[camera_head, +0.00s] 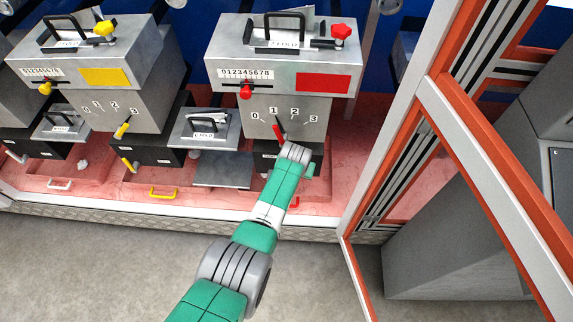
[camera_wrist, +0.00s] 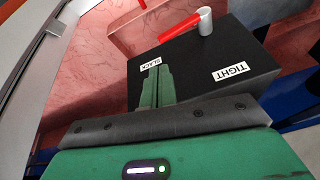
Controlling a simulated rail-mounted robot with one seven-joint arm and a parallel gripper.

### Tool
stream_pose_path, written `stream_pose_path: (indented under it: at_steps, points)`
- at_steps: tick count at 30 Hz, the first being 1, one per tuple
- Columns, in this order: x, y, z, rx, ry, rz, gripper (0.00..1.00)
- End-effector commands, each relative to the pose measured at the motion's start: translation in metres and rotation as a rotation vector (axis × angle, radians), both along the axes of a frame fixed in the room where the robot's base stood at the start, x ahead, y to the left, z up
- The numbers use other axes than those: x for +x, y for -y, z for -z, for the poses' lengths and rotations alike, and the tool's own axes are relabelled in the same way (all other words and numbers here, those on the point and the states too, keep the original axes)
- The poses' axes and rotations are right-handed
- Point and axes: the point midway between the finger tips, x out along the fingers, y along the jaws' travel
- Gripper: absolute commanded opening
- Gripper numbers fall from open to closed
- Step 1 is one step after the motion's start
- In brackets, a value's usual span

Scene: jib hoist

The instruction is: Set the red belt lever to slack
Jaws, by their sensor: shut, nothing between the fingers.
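The red belt lever (camera_wrist: 180,27) shows in the wrist view on a black box (camera_wrist: 210,55), turning on a pale round pivot. Its handle points left in the picture, toward the side of the SLACK label (camera_wrist: 150,65) and away from the TIGHT label (camera_wrist: 230,72). Whether it is at its stop I cannot tell. My gripper (camera_wrist: 156,75) is shut and empty, its green fingertips close to the SLACK label and apart from the lever. In the head view my gripper (camera_head: 312,169) is at the black box (camera_head: 268,158) below the red-marked machine; my arm hides the belt lever there.
The red-marked machine (camera_head: 282,75) has a red dial lever (camera_head: 278,133) just above my gripper. A yellow-marked machine (camera_head: 85,70) stands to the left. An orange-and-white door frame (camera_head: 430,90) limits room at the right. The floor (camera_head: 110,260) in front is clear.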

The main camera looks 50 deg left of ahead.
Motion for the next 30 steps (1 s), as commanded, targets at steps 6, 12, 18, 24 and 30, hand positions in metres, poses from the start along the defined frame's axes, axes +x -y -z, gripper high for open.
stream_pose_path:
  at_steps: [6, 12, 18, 24, 30]
  points:
    - [0.012, 0.031, -0.028, -0.001, -0.001, 0.001, 0.0]
    - [0.017, 0.042, -0.033, 0.0, -0.001, -0.001, 0.0]
    - [0.017, 0.042, -0.033, 0.0, -0.001, -0.001, 0.0]
    - [0.017, 0.042, -0.033, -0.001, 0.0, -0.001, 0.0]
    - [0.017, 0.042, -0.033, -0.001, 0.0, -0.001, 0.0]
